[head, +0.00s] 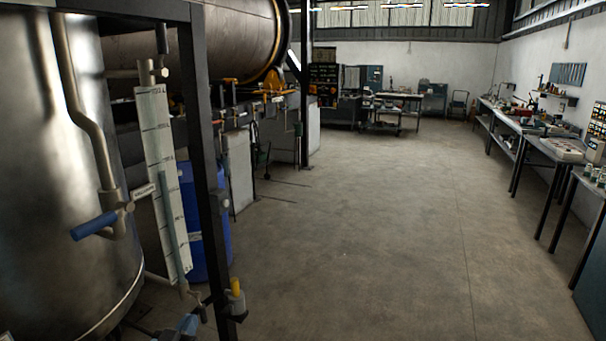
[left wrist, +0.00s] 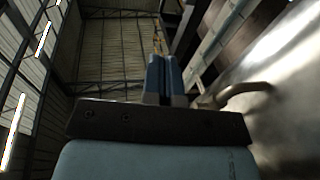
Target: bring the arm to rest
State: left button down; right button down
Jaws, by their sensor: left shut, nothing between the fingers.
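My left gripper (left wrist: 163,78) shows in the left wrist view with its two blue fingers together and nothing between them. It points up toward the roof. In the head view only a small pale blue piece (head: 188,325) shows low at the bottom edge, by the foot of the dark post; I cannot tell for sure whether it is part of this gripper. The steel tank (head: 60,190) stands at the left, and its shiny wall (left wrist: 285,100) is at the right of the left wrist view, apart from the fingers. My right gripper is not in view.
A blue-handled valve (head: 95,226) and a sight gauge with a white scale (head: 160,180) are on the tank. A dark post (head: 203,170) stands beside them, with a blue drum (head: 217,235) behind. Workbenches (head: 545,150) line the right wall. The middle floor (head: 380,230) is clear.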

pick_arm(q)
jog(key=s+d+f+g, duration=0.1)
jog(key=s+f+g, duration=0.1)
jog(key=s+f, duration=0.4)
jog(key=s+d+f+m+g+p, duration=0.1)
jog(key=s+f, duration=0.5)
jog(key=s, duration=0.8)
jog(key=s+d+f+g, duration=0.3)
jog(key=s+f, duration=0.4)
jog(key=s, duration=0.3)
jog(key=shift+d+m+g+p, duration=0.15)
jog(key=shift+m+g+p, duration=0.2)
jog(key=shift+g, duration=0.55)
jog(key=shift+s, duration=0.15)
